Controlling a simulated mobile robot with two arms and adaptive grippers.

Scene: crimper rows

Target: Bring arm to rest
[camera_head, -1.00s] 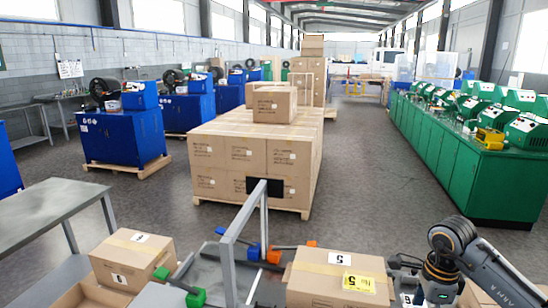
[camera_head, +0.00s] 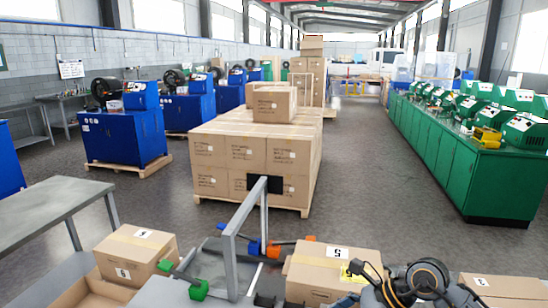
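I cannot make out the fingers, so I cannot tell whether the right gripper is open or shut. A yellow label on that box is partly covered by the arm. My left arm and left gripper are not in view.
Another box (camera_head: 133,252) stands at the lower left beside an open carton (camera_head: 85,296). A grey metal frame (camera_head: 231,258) rises between the boxes. A further box (camera_head: 505,285) lies right of my arm. A pallet of boxes (camera_head: 250,160) stands ahead, with open floor around it.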

